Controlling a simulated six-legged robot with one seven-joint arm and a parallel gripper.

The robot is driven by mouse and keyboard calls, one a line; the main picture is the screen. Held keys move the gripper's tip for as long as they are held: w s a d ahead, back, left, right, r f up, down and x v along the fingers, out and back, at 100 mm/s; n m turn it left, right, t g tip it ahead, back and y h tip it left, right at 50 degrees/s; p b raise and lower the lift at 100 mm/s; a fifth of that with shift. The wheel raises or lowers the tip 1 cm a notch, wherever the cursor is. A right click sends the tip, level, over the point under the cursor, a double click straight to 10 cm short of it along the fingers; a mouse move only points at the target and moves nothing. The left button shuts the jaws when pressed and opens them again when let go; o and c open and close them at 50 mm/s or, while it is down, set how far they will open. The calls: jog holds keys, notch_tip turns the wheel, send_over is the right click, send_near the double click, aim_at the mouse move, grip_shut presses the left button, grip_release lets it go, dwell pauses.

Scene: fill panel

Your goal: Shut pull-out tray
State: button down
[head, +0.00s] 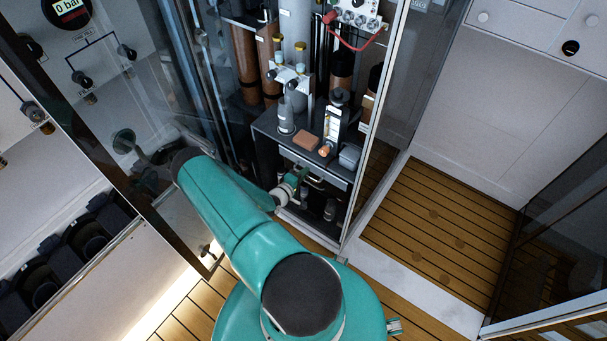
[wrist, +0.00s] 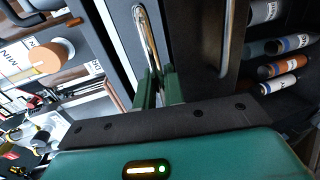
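My gripper (head: 299,177) is at the tray's front, at the left part of a metal handle (head: 318,184). In the wrist view, the green fingers of my gripper (wrist: 160,88) are close together at one end of the shiny handle (wrist: 148,38). The handle end runs in between or just behind the fingers; whether they pinch it is hidden.
A glass cabinet door (head: 100,130) stands open at left, and a glass panel (head: 405,80) is on the right. Dark compartments with several labelled cylinders (wrist: 285,68) lie beside the handle in the wrist view. Wooden slatted floor (head: 440,225) is clear at right.

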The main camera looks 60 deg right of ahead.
aim_at(310, 166)
jog(key=shift+r+x, duration=0.2)
jog(key=shift+x, duration=0.85)
jog(key=shift+r+x, duration=0.25)
jog(key=shift+x, duration=0.75)
jog(key=shift+d, duration=0.15)
jog(key=c, duration=1.6)
grip_release()
jog(key=shift+c, duration=0.2)
jog(key=shift+r, duration=0.1)
jog(key=v, duration=1.4)
